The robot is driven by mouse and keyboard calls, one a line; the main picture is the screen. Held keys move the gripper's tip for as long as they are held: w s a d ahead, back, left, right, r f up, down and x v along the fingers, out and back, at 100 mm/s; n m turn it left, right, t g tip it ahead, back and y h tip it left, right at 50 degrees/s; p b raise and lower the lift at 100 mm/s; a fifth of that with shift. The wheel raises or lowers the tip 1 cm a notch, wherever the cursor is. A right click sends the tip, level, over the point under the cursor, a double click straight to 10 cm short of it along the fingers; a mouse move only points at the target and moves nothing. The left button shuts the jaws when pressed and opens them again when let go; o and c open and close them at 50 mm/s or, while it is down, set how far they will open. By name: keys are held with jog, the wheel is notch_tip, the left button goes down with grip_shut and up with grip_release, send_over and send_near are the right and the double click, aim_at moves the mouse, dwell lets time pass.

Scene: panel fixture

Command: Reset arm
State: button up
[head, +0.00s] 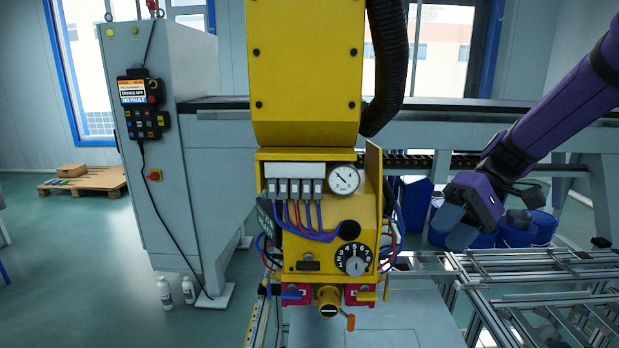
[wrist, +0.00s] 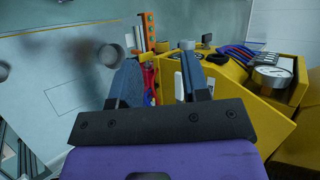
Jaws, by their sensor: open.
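My purple arm comes in from the right in the head view. My gripper (head: 452,222) hangs to the right of the yellow panel fixture (head: 270,225), clear of it, with its dark fingers towards the lower left. In the wrist view my gripper (wrist: 160,78) has its two blue-grey fingers apart with nothing held between them. The yellow fixture (wrist: 265,108) shows beyond and to the right of the fingers there, tilted in the picture. Its round gauge (head: 344,180) also shows in the wrist view (wrist: 272,78). A numbered black dial (head: 354,258) sits below the gauge.
A grey cabinet (head: 180,130) with a hanging control pendant (head: 143,104) stands left. Two white bottles (head: 165,292) stand on the floor beside it. Blue containers (head: 540,228) stand behind my gripper. A metal rail frame (head: 540,262) lies at lower right. A pallet (head: 85,181) lies far left.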

jog(key=s+d+r+m+t+h, duration=0.1)
jog(key=s+d+r+t+h, duration=0.2)
jog(key=s, duration=0.5)
jog(key=s+d+r+m+t+h, duration=0.1)
jog(key=s+d+r+t+h, duration=0.2)
jog(key=s+t+h, duration=0.3)
jog(key=shift+s+d+r+m+t, duration=0.3)
jog(key=shift+s+d+m+t, duration=0.1)
jog(key=shift+s+t, duration=0.4)
jog(key=shift+a, duration=0.1)
